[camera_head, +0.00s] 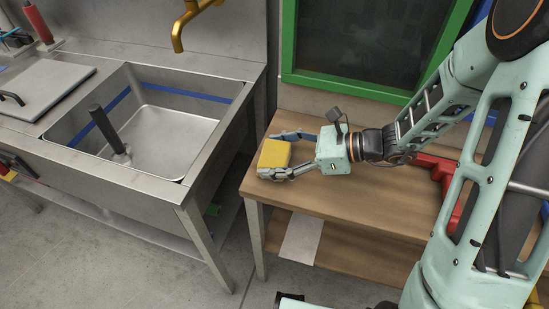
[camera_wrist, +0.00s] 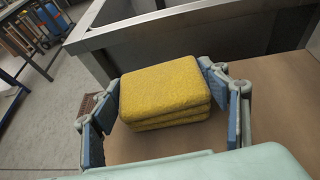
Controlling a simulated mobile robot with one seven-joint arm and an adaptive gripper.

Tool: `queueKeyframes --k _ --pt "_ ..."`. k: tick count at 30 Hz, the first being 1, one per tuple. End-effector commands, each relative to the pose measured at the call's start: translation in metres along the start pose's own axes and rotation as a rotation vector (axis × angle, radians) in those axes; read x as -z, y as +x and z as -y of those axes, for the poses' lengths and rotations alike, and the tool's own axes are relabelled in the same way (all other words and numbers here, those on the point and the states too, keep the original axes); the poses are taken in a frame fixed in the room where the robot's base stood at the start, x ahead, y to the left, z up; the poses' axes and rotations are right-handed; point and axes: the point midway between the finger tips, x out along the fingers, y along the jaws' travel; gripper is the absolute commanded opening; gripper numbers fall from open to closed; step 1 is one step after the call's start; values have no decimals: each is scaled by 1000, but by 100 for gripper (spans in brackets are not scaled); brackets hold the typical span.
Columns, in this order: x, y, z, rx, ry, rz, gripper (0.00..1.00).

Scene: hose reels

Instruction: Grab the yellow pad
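The yellow pad (camera_head: 275,154) sits at the left end of the wooden table (camera_head: 345,205). In the wrist view, the yellow pad (camera_wrist: 165,88) looks like a stack of layers with rounded corners. My gripper (camera_head: 269,155) reaches in from the right, low over the tabletop, with one finger on each side of the pad. In the wrist view my gripper (camera_wrist: 160,79) is open, its blue-padded fingers spread around the pad. The fingertips are close to the pad's far corners; I cannot tell whether they touch it. A gap shows between the right finger's base and the pad.
A metal sink (camera_head: 165,125) with a dark-handled tool (camera_head: 107,130) in it stands left of the table, across a narrow gap. A brass faucet (camera_head: 183,25) hangs above. A green-framed panel (camera_head: 365,45) is behind the table. Red objects (camera_head: 440,170) lie to the right.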

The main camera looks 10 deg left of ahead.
Motion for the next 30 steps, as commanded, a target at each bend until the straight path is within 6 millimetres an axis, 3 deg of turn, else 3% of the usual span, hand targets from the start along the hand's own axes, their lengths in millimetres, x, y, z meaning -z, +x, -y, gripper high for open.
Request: queueKeyframes --k 4,13,20,30 --pt "0 0 0 0 0 0 44" --pt "-3 -2 0 0 -1 0 44" --pt "-28 -12 1 3 -5 0 44" --pt "-68 -94 -15 8 1 -2 44"
